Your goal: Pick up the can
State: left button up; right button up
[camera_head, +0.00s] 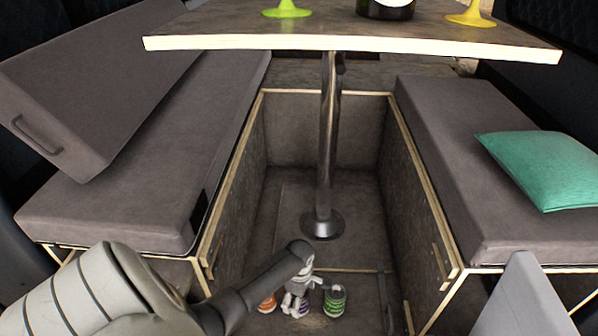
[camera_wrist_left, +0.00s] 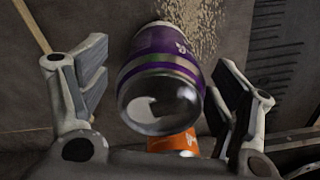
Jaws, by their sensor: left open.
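A purple can (camera_wrist_left: 160,50) with green and white bands and a silver end fills the middle of the left wrist view. My left gripper (camera_wrist_left: 157,88) is open, with one finger on each side of this can; I cannot tell whether they touch it. In the head view the purple can (camera_head: 304,303) stands on the footwell floor, partly hidden by my left gripper (camera_head: 298,290). An orange can (camera_head: 268,303) is to its left and a green can (camera_head: 335,302) to its right. The orange can also shows behind the silver end in the wrist view (camera_wrist_left: 178,142). My right gripper is out of view.
The footwell lies between two grey cushioned benches (camera_head: 150,150) (camera_head: 440,140). A metal table leg (camera_head: 328,140) stands in it under the tabletop (camera_head: 350,43). A teal pillow (camera_head: 545,170) lies on the right bench.

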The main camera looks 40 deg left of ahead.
pick_arm(q)
jog(key=shift+f, duration=0.15)
jog(key=c, duration=1.3)
jog(key=shift+c, duration=0.2)
jog(key=shift+r+p, duration=0.95)
jog(key=shift+p, duration=0.05)
notch_tip(320, 180, up, 2)
jog(key=shift+w+p, duration=0.1)
jog(key=shift+p, duration=1)
jog(key=s+d+r+p, duration=0.9)
jog(key=d, duration=0.1)
jog(key=shift+s+p, duration=0.4)
